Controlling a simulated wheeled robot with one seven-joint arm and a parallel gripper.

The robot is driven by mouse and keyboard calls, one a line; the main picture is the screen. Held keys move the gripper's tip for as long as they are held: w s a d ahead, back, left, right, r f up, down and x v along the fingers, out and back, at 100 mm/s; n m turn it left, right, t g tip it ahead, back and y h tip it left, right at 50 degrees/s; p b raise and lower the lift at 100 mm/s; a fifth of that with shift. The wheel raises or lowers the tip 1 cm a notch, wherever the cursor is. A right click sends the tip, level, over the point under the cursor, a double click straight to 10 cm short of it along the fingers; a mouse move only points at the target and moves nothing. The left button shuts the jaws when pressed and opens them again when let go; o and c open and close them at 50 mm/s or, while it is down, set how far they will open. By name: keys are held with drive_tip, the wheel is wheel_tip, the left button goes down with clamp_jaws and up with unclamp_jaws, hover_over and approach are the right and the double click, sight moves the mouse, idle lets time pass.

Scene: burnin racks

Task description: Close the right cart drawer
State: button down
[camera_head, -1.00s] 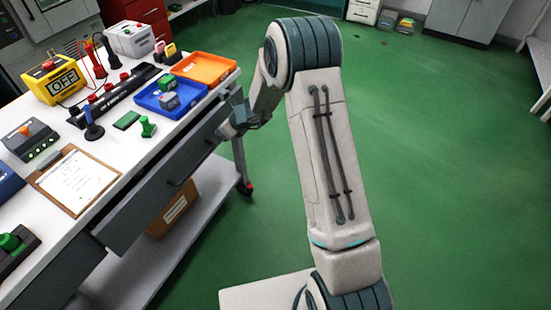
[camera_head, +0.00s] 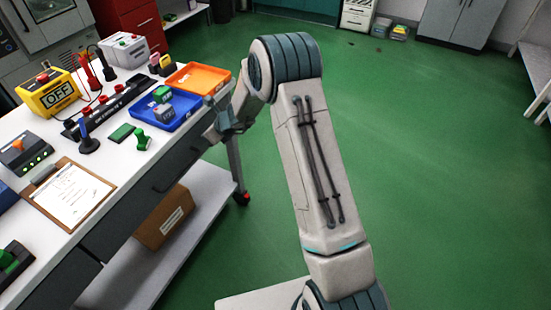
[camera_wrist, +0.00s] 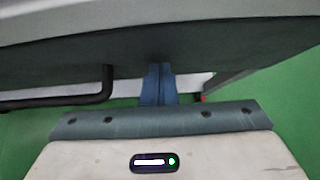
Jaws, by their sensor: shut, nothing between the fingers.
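The right cart drawer (camera_head: 180,163) has a dark grey front with a bar handle, below the white cart top. In the head view its front lies about in line with the neighbouring front (camera_head: 108,235); I cannot tell whether a small gap remains. My gripper (camera_wrist: 158,70) is shut and empty. In the wrist view its fingertips are at the dark drawer front (camera_wrist: 215,48), to the right of the black handle (camera_wrist: 85,102), and seem to touch it. In the head view my wrist is at the drawer's right end and the fingertips are hard to make out.
The cart top (camera_head: 110,160) holds a clipboard (camera_head: 70,195), a blue tray (camera_head: 183,108), an orange tray (camera_head: 200,78) and a yellow OFF box (camera_head: 48,93). A cardboard box (camera_head: 165,215) sits on the lower shelf. Green floor to the right is clear.

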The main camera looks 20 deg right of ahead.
drive_tip(key=s+d+f+v, duration=0.1)
drive_tip(key=d+f+v, duration=0.1)
drive_tip(key=v, duration=1.1)
drive_tip(key=s+r+n+g+h+p, duration=0.1)
drive_tip(key=s+r+n+g+p, duration=0.25)
drive_tip(key=s+r+n, duration=1.15)
drive_tip(key=s+d+r+n+h+p, duration=0.2)
drive_tip(key=s+d+r+n, duration=0.1)
drive_tip(key=s, duration=0.5)
drive_tip(key=s+d+r+n+h+p, duration=0.2)
drive_tip(key=s+d+n, duration=0.3)
drive_tip(key=s+n, duration=0.3)
drive_tip(key=shift+s+d+r+h+p, duration=0.2)
drive_tip(key=shift+s+r+h+p, duration=0.2)
drive_tip(key=shift+r+h, duration=0.35)
